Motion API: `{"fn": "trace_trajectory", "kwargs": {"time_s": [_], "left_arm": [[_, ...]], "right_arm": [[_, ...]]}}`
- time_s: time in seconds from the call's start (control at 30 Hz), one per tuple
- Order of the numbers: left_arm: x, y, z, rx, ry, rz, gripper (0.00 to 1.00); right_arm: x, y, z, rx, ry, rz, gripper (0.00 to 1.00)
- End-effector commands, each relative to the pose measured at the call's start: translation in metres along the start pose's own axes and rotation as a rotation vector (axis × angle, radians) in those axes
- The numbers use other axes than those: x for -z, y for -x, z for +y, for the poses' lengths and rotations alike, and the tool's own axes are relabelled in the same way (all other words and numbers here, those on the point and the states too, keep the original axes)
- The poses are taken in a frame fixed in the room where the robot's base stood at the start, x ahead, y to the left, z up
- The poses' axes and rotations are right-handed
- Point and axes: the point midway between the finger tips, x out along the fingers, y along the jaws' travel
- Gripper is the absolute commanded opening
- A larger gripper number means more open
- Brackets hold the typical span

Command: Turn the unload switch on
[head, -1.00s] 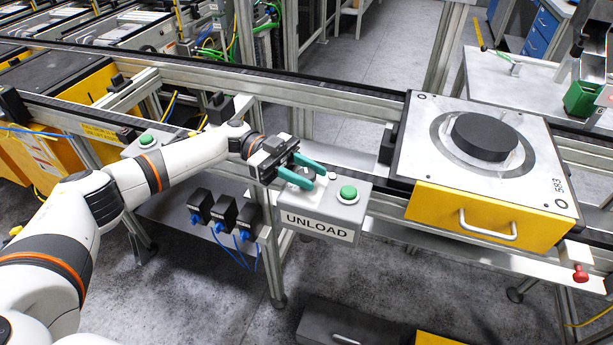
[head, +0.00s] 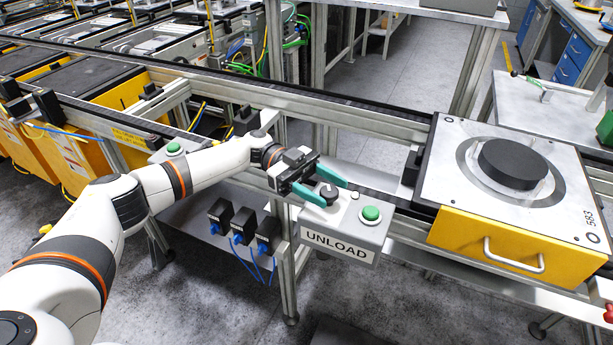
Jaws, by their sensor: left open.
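The unload switch is a black rotary knob (head: 328,192) on top of a grey control box (head: 372,234) labelled UNLOAD, in the middle of the head view. A green button (head: 371,213) sits to its right on the same box. My left gripper (head: 332,189) is open, its two teal fingers reaching over the box with the knob between them. I cannot tell whether the fingers touch the knob. My right gripper is not in view.
A yellow pallet (head: 487,245) with a black disc (head: 513,163) stands on the conveyor to the right. The conveyor rail (head: 345,115) runs behind the box. Another green-button box (head: 174,149) lies behind my left arm.

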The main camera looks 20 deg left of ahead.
Motion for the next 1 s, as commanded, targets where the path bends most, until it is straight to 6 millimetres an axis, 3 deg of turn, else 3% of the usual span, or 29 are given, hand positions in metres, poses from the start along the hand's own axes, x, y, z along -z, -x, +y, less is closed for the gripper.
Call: {"fn": "trace_trajectory", "kwargs": {"time_s": [0.3,0.5,1.0], "left_arm": [[0.003,0.069,0.001,-0.005,-0.002,0.000,0.55],[0.002,0.097,0.001,-0.003,-0.002,0.000,0.55],[0.000,0.106,0.000,0.000,0.000,-0.001,0.55]], "right_arm": [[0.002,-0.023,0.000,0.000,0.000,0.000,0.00],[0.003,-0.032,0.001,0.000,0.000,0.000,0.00],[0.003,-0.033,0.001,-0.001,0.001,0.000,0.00]]}}
